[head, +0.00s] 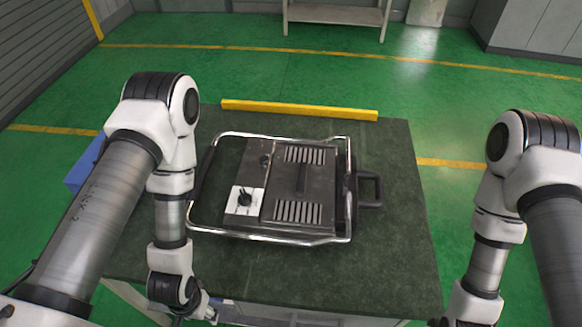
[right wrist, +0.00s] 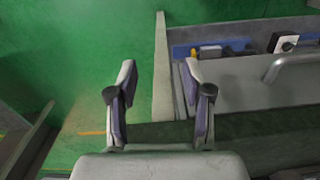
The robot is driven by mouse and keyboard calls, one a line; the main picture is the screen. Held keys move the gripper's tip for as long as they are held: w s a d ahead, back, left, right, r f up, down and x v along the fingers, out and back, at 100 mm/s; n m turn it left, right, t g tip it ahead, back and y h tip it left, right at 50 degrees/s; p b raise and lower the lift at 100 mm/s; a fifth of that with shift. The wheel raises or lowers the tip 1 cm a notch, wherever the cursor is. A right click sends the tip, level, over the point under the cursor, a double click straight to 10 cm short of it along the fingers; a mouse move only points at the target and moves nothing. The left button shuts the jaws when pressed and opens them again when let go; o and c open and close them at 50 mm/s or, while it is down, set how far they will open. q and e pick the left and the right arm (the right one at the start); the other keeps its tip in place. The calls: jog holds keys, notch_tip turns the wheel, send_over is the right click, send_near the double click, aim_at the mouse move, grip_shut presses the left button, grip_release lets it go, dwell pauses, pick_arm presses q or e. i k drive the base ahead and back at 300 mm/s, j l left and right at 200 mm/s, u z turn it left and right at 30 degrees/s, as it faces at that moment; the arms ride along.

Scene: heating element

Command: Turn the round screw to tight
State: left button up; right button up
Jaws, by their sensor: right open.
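The heating element (head: 300,180), a dark box with slotted vents inside a silver tube frame, lies on the table. A black round knob (head: 245,199) sits on a white plate at its front left; this plate and knob also show at the upper right of the right wrist view (right wrist: 287,43). A smaller dark round part (head: 265,160) is behind it. I cannot tell which is the round screw, or how tight it is. My right gripper (right wrist: 160,78) is open and empty, away from the heating element. My left gripper (head: 198,308) is low at the table's front edge, partly hidden.
The dark green table (head: 395,240) has free room right of the heating element. A yellow bar (head: 300,110) lies along its back edge. A blue box (head: 84,165) is at the left, partly behind my left arm. The green floor around is open.

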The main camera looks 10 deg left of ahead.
aim_at(264, 161)
jog(key=k+j+z, duration=0.15)
jog(key=j+z, duration=0.15)
jog(key=k+j+z, duration=0.15)
jog(key=j+z, duration=0.2)
jog(key=k+j+z, duration=0.3)
jog(key=i+j, duration=0.05)
jog(key=i, duration=0.05)
